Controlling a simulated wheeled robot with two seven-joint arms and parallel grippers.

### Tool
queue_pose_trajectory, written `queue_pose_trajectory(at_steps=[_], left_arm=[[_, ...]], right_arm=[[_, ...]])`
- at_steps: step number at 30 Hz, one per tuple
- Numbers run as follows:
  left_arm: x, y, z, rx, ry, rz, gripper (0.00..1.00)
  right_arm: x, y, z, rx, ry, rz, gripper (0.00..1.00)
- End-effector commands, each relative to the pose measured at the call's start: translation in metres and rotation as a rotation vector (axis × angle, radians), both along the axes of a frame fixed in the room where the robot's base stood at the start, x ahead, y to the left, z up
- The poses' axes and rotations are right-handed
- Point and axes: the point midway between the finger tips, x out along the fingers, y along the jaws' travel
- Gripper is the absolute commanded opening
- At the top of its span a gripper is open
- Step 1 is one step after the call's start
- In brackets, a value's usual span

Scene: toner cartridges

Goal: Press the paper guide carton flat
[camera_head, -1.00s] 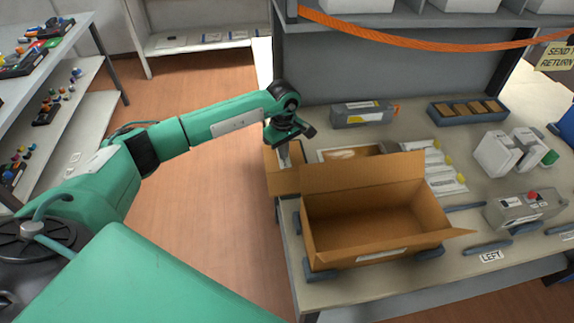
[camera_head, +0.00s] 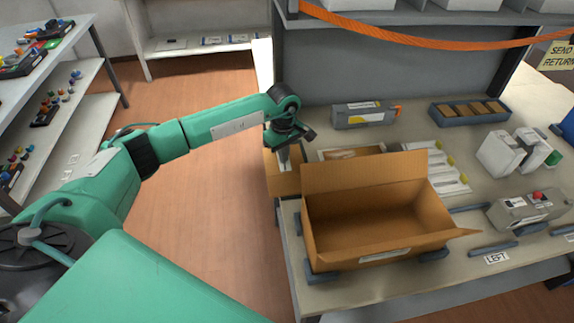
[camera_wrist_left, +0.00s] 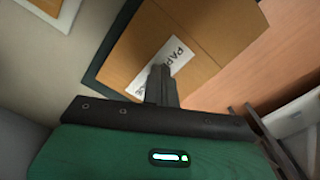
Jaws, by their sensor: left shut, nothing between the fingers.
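The paper guide carton (camera_head: 283,183) is a brown carton at the table's left end, behind and left of a large open box. In the left wrist view its tan top (camera_wrist_left: 215,50) shows a seam and a white label (camera_wrist_left: 176,56) whose readable letters begin "PAP". My left gripper (camera_head: 284,158) points down over this carton, its fingers shut and empty. In the left wrist view the fingers (camera_wrist_left: 160,78) overlap the label; I cannot tell whether they touch the carton. The open box hides part of the carton in the head view. My right gripper is out of view.
The large open box (camera_head: 375,225) with raised flaps stands close in front of the carton. A grey cartridge (camera_head: 365,114), a blue tray (camera_head: 440,119) and white packets (camera_head: 445,172) lie farther back and right. Open floor (camera_head: 225,230) lies left of the table.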

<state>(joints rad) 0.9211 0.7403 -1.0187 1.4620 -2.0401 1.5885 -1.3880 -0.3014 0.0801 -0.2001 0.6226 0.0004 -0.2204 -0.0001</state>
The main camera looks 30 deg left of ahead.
Motion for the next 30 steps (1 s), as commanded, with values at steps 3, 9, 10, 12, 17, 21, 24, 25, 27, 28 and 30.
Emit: queue_pose_trajectory(at_steps=[3, 9, 10, 12, 17, 21, 24, 25, 27, 28, 30], left_arm=[[-0.001, 0.001, -0.006, 0.003, 0.005, 0.001, 0.00], [-0.002, 0.002, -0.007, 0.004, 0.007, 0.002, 0.00], [-0.002, 0.002, -0.007, 0.004, 0.007, 0.002, 0.00], [-0.002, 0.002, -0.004, 0.004, 0.007, 0.002, 0.00], [-0.002, 0.002, 0.011, 0.003, 0.005, 0.002, 0.00], [-0.001, 0.002, 0.027, 0.003, 0.004, 0.002, 0.00], [-0.001, 0.002, 0.038, 0.004, 0.004, 0.002, 0.00], [-0.001, 0.002, 0.042, 0.004, 0.004, 0.002, 0.00], [-0.001, 0.002, 0.049, 0.002, 0.003, 0.002, 0.00], [-0.001, 0.001, 0.052, 0.002, 0.003, 0.002, 0.00], [-0.001, 0.001, 0.059, 0.001, 0.003, 0.001, 0.00]], right_arm=[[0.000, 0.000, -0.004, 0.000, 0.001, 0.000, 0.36], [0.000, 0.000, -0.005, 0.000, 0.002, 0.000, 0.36], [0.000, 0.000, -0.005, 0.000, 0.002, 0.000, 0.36], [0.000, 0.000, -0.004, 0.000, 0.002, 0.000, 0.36], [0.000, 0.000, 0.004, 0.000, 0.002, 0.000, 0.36], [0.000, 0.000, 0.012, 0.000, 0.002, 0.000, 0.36], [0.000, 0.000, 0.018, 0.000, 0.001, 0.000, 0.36], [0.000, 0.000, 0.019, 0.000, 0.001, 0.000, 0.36], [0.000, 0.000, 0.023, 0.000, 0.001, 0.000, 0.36], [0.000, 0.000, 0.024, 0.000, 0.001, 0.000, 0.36], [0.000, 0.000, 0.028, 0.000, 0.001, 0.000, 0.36]])
